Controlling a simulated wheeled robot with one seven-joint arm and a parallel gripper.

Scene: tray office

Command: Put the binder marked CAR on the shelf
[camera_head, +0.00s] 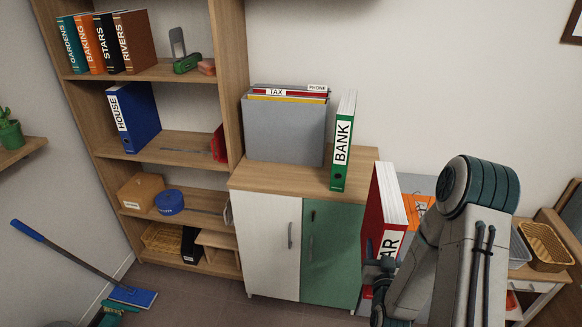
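The red binder (383,203) stands upright at the right of the cabinet, with white pages showing. Its spine label reads "AR", with the first letter covered by my gripper. My gripper (381,265) is at the lower part of the spine and looks shut on it; the fingertips are partly hidden. The tall wooden shelf (229,72) stands at the left. On its second level are a blue HOUSE binder (140,115) and a red item (218,143) at the right end, with free board between them.
A green BANK binder (341,150) and a grey file box (284,130) stand on the cabinet (272,180).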

